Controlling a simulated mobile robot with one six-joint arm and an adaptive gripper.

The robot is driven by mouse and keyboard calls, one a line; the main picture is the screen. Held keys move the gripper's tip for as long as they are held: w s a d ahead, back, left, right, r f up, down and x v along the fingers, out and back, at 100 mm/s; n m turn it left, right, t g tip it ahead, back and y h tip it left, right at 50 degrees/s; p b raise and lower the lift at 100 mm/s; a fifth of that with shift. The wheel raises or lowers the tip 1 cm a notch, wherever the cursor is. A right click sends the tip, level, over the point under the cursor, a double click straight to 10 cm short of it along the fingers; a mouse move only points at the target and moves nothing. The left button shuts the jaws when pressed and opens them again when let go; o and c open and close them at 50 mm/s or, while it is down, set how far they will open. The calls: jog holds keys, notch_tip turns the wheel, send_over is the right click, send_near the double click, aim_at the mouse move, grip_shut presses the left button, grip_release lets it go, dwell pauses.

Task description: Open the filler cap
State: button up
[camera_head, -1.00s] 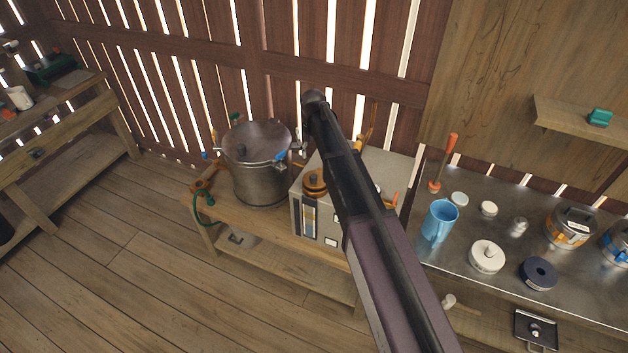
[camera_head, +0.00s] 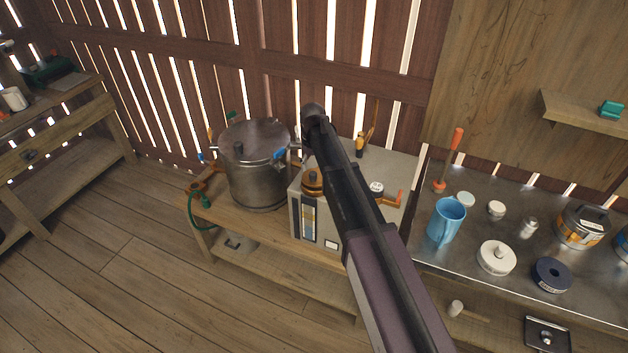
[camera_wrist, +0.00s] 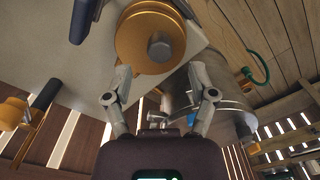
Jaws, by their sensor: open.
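A grey box-shaped unit (camera_head: 325,218) stands on the wooden bench. A round orange-brown cap (camera_head: 313,180) with a knob sits on its top near the left front edge; I take this as the filler cap. In the wrist view the cap (camera_wrist: 150,38) is large, with a grey knob at its centre, and looks seated. My gripper (camera_wrist: 159,75) is open and empty, its two fingers spread just short of the cap and apart from it. In the head view my arm hides my gripper and part of the box top.
A steel pot (camera_head: 255,170) stands close left of the box. A white round piece with an orange lever (camera_head: 393,199) and a black-and-orange item (camera_head: 360,145) are on the box top. A blue mug (camera_head: 446,220) and several lids stand on the metal counter at right.

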aim_at(313, 173)
jog(key=shift+f+b, duration=2.15)
jog(key=shift+f, duration=0.25)
grip_shut()
jog(key=shift+d, duration=0.3)
jog(key=shift+a, duration=0.25)
